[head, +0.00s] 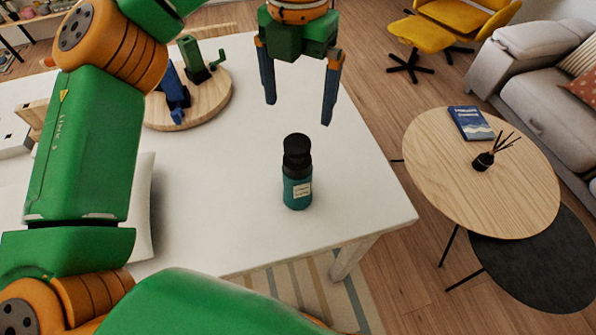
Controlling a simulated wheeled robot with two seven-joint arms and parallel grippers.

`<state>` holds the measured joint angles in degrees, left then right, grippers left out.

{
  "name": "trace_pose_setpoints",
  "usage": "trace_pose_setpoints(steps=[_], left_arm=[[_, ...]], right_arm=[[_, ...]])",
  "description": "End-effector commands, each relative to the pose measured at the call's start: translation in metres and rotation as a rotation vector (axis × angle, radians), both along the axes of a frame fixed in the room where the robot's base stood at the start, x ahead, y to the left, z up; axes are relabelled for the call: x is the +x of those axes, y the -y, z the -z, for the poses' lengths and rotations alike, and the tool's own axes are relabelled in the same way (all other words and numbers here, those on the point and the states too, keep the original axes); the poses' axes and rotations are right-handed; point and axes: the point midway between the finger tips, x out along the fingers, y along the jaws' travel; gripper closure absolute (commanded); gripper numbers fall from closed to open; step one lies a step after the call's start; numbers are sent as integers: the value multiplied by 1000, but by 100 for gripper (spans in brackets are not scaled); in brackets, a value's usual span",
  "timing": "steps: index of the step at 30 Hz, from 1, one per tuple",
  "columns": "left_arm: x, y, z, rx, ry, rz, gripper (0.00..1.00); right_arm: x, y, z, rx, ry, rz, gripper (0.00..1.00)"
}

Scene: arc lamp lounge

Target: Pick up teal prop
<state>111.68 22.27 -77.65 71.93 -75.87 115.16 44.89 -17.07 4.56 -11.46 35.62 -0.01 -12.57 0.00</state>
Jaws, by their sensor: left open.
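The teal prop (297,188) is a small bottle with a black cap and a pale label. It stands upright on the white table (232,237), near the table's front right part. My left gripper (299,112) is open and empty, with its two blue fingers pointing down. In the head view it appears just above and behind the bottle, apart from it. My right gripper does not show.
A round wooden tray (217,103) with green and blue items stands at the back left of the table. A round wooden side table (433,160) with a book (470,123) and a reed diffuser (484,161) is to the right. The tabletop around the bottle is clear.

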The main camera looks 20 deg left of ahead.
Motion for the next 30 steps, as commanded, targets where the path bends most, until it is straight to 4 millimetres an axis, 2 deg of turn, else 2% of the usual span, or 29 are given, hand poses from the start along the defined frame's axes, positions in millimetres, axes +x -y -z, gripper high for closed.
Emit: trace_pose_setpoints(steps=[1, 13, 19, 24, 27, 30], left_arm=[[0, 0, 14, 0, 0, 0, 0], [-1, 0, 79, 0, 0, 0, 0], [-1, 0, 96, 0, -3, 2, 0], [2, -2, 122, 2, -5, 0, 0], [3, -2, 141, 0, -2, 0, 0], [2, -2, 148, 0, -1, 1, 0]], right_arm=[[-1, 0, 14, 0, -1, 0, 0], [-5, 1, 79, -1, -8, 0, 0], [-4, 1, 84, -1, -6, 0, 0], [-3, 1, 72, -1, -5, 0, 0], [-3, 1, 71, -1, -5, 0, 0], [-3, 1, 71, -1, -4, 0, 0]])
